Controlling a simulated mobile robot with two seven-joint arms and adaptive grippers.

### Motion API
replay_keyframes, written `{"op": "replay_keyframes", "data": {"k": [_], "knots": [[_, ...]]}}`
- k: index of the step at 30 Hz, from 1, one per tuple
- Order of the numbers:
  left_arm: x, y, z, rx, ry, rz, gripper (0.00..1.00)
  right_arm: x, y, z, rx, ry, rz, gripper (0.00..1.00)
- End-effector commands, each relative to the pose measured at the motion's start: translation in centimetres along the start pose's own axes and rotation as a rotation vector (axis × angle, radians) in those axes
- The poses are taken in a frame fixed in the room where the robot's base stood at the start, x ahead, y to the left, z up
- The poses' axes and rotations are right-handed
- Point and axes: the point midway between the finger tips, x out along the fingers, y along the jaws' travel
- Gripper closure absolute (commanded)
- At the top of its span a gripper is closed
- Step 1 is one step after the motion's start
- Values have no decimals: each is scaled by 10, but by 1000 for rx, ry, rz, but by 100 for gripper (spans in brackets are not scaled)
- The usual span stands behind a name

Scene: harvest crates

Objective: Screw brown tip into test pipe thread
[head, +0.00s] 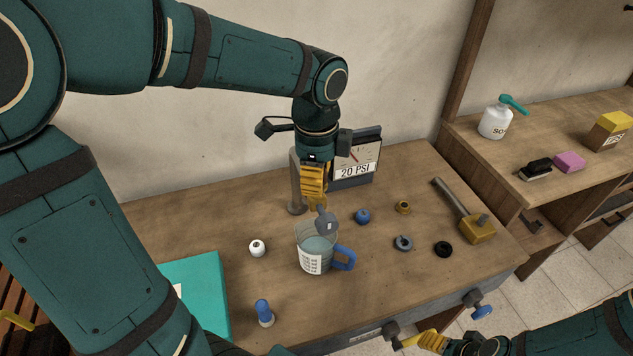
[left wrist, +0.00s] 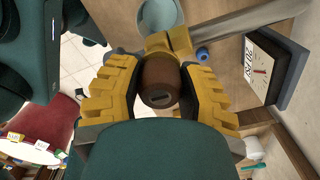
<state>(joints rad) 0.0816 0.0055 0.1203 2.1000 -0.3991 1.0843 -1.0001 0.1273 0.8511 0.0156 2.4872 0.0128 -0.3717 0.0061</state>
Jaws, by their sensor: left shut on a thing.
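My left gripper (head: 315,203) points down over the bench beside the gauge. In the head view the tip is hidden by the fingers. The grey test pipe (head: 297,182) stands upright just left of the fingers; in the left wrist view the pipe (left wrist: 250,30) runs to a brass-coloured end close beyond the tip. I cannot tell whether they touch. My right gripper (head: 424,342) is low at the bench front, its jaw opening unclear.
A measuring cup (head: 312,258) stands below the left gripper. A gauge (head: 356,160) reading 20 PSI stands behind. Small fittings, a hammer (head: 466,214), a white-and-blue bottle (head: 264,312) and a teal box (head: 200,285) lie around. A blue valve handle (head: 482,311) is on the bench front.

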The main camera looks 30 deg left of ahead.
Motion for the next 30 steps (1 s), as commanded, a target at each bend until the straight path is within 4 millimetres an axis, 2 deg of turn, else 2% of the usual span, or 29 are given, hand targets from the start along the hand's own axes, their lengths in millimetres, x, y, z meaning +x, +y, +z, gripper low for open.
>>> {"op": "replay_keyframes", "data": {"k": [4, 5, 6, 17, 30], "knots": [[1, 0, 0, -1, 0, 2, 81, 0, 0, 0, 0, 0, 0, 31], [1, 0, 0, -1, 0, 2, 53, 0, 0, 0, 0, 0, 0, 31], [1, 0, 0, -2, 0, 2, 46, 0, 0, 0, 0, 0, 0, 31], [0, 0, 0, -45, 0, 1, 46, 0, 0, 0, 0, 0, 0, 31], [0, 0, 0, -594, 0, 0, 46, 0, 0, 0, 0, 0, 0, 31]]}}
